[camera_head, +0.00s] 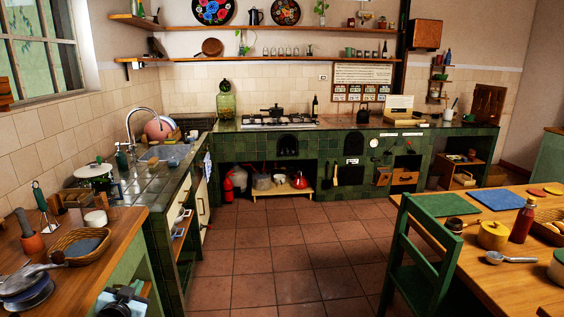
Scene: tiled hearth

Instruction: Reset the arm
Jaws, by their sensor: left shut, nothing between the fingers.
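My right gripper is not in view.
A wooden counter (125,232) at the left holds a basket (62,247), a ladle and a pestle. A green chair (418,265) stands by the wooden table (510,283) at the right. The tiled floor (285,262) between them is clear. A green tiled hearth (333,150) lines the back.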

